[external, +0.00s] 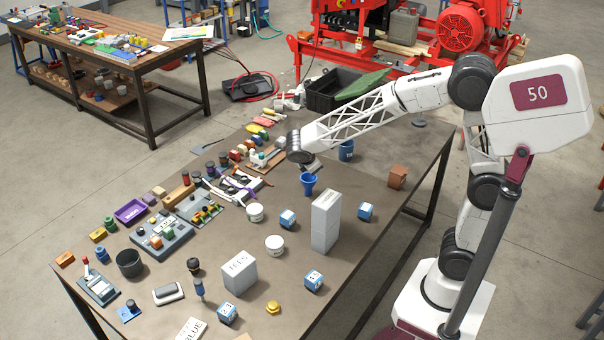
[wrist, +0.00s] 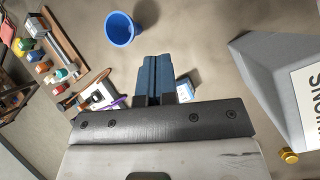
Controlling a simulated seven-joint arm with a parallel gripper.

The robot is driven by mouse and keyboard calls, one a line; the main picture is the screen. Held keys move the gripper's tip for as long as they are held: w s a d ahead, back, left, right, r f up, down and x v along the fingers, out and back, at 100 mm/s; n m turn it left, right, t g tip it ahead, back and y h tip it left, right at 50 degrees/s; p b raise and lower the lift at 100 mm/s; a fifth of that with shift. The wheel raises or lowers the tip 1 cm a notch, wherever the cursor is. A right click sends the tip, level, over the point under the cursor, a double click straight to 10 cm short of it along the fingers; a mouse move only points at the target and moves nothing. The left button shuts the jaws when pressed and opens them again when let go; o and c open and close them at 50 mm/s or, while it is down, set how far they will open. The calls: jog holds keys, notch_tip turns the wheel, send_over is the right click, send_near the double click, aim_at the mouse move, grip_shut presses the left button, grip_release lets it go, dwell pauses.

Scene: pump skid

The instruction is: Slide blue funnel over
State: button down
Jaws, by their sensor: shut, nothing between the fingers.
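In the wrist view a bright blue round mouth that looks like the funnel's (wrist: 120,29) shows at the top, left of the fingertips. The funnel's lower part is hidden in the wrist view.
A tall grey box (external: 325,222) stands close by and fills the right of the wrist view (wrist: 280,75). Bare table lies right of the funnel.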

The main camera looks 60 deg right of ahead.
jog(key=w+a+f+n+h, duration=0.2)
jog(key=w+a+f+n, duration=0.3)
jog(key=w+f, duration=0.3)
jog(key=w, duration=0.3)
jog(key=shift+a+f+h, duration=0.2)
jog(key=shift+a+h, duration=0.1)
jog(key=shift+a, duration=0.05)
send_near(303, 183)
jog(key=x, duration=0.5)
jog(key=shift+a+f, duration=0.2)
jog(key=shift+f, duration=0.25)
jog(key=shift+d, duration=0.75)
